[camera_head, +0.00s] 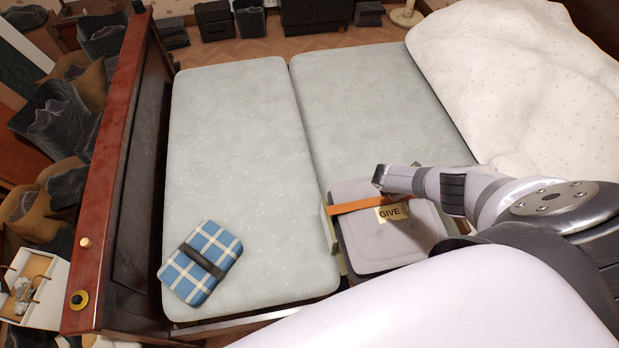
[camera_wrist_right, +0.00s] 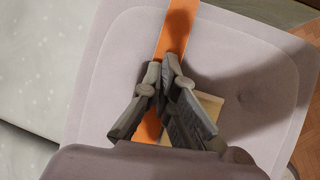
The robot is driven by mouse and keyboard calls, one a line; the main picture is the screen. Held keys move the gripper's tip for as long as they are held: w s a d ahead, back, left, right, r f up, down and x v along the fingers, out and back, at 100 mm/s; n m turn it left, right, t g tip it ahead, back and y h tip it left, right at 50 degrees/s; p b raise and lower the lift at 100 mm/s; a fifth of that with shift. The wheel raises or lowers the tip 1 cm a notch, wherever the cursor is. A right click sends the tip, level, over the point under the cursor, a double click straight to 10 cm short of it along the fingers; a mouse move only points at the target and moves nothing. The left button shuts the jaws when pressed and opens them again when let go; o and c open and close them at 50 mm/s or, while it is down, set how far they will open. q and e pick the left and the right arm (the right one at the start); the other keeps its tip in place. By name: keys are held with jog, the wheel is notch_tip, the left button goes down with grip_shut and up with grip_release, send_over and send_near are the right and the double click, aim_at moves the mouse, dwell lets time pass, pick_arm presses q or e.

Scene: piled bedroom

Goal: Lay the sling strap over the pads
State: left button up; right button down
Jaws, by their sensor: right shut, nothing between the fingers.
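The orange sling strap (camera_head: 352,206) lies across the top of the pale mauve-grey pads (camera_head: 385,248). Its left end reaches the pads' left edge in the head view. A tan tag reading GIVE (camera_head: 391,212) lies by the strap. In the right wrist view, the strap (camera_wrist_right: 178,28) runs over the pad top (camera_wrist_right: 240,65) and passes behind my fingers. My right gripper (camera_wrist_right: 163,72) is shut and empty over the strap; whether it touches is unclear. The tag shows partly behind it. The strap's right end is hidden by my right arm in the head view. My left gripper is not in view.
The pads sit at the near end of a pale speckled mattress (camera_head: 370,95). A blue plaid bundle with a dark band (camera_head: 202,262) lies on the left mattress (camera_head: 240,120). A rumpled white duvet (camera_head: 520,75) is at right. A wooden bed board (camera_head: 118,150) stands at left.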

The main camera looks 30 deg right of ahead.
jog(key=shift+r+p, duration=2.85)
jog(key=shift+r, duration=1.05)
